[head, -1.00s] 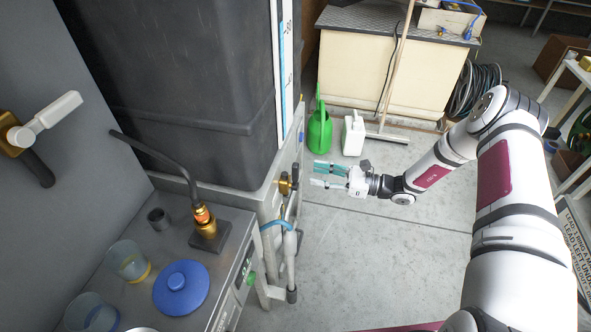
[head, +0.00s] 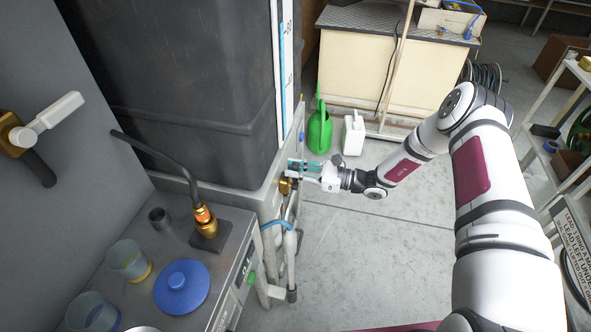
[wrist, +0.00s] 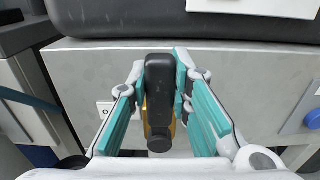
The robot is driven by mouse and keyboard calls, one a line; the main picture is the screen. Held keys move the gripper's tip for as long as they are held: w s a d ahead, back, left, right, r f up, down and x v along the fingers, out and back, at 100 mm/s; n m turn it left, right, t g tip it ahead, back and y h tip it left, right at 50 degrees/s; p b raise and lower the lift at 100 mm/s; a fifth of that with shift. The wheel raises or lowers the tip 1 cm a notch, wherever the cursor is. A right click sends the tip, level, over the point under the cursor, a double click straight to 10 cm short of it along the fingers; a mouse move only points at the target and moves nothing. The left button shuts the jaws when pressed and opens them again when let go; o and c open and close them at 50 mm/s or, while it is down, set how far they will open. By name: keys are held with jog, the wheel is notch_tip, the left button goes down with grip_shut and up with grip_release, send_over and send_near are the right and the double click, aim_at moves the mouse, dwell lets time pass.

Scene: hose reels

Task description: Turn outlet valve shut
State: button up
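The outlet valve (head: 285,187) is a brass fitting low on the side of the dark tank's base in the head view. In the wrist view its black handle (wrist: 159,85) points toward the camera, with a bit of brass (wrist: 171,128) showing behind it. My gripper (head: 297,167) is at the valve in the head view and partly covers it. In the wrist view my gripper (wrist: 160,72) is open, with one teal-padded finger on each side of the handle. The gaps at the fingertips are small, and I cannot tell whether either finger touches the handle.
A pale pipe (head: 289,242) and blue hose piece (head: 272,224) are below the valve. A grey bench (head: 222,266) with cups and a blue lid (head: 181,287) stands nearer. A green watering can (head: 319,132) and white jug (head: 353,134) stand behind.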

grip_shut()
jog(key=shift+w+d+f+m+b, duration=0.2)
jog(key=shift+w+m+b, duration=0.4)
jog(key=shift+m+b, duration=0.35)
jog(key=m+b, duration=0.1)
jog(key=w+m+b, duration=0.2)
jog(key=shift+d+f+b, duration=0.35)
jog(key=m+b, duration=0.1)
jog(key=w+f+m+b, duration=0.1)
jog(key=m, duration=0.1)
jog(key=w+m+b, duration=0.1)
jog(key=shift+w+d+f+m+b, duration=0.1)
jog(key=shift+d+f+m+b, duration=0.2)
jog(key=shift+d+f+m, duration=0.1)
jog(key=m+b, duration=0.1)
jog(key=w+f+m, duration=0.1)
jog(key=m, duration=0.1)
jog(key=f+m+b, duration=0.1)
jog(key=shift+w+d+f+m+b, duration=0.2)
jog(key=shift+f+m+b, duration=0.05)
jog(key=shift+b, duration=0.05)
jog(key=shift+w+d+f+m+b, duration=0.1)
jog(key=shift+f+m+b, duration=0.4)
jog(key=shift+m, duration=0.45)
jog(key=shift+w+f+m+b, duration=0.1)
jog(key=shift+f+m+b, duration=0.2)
jog(key=shift+f+m, duration=0.5)
jog(key=shift+r+m, duration=0.1)
jog(key=shift+m, duration=0.15)
